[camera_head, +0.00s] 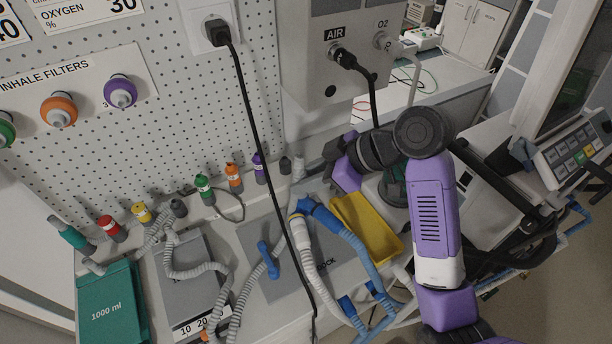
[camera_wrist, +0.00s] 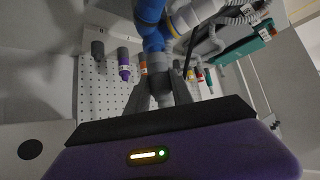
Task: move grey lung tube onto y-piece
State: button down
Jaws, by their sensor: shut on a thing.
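My gripper (camera_wrist: 160,98) is shut on a small grey piece (camera_wrist: 160,82) directly below a blue connector (camera_wrist: 154,38) in the wrist view. I cannot tell whether this piece is a tube end or part of the y-piece. A white connector lies beside the blue one. In the head view, my purple gripper body is at the back, and its fingertips are hidden or too small to make out. Blue tube (camera_head: 353,240) and white tube (camera_head: 299,236) meet close together beside it. Grey corrugated tubing (camera_head: 183,273) winds across the left of the bench, with a blue T-shaped piece (camera_head: 268,258) near it.
A yellow tray (camera_head: 368,228) lies right of the blue tube. A teal 1000 ml box (camera_head: 110,305) and a grey box (camera_head: 193,300) stand at left. A black cable (camera_head: 262,130) hangs across the bench. Coloured plugs line the pegboard's foot.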

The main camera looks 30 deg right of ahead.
jog(key=shift+f+b, duration=0.5)
jog(key=shift+f, duration=0.35)
dwell(0.7)
jog(key=c, duration=1)
grip_release()
jog(key=shift+c, duration=0.2)
jog(key=shift+r, duration=0.1)
jog(key=v, duration=0.7)
jog(key=shift+s+d+r+b, duration=0.2)
jog(key=shift+r+b, duration=0.05)
jog(key=shift+b, duration=0.1)
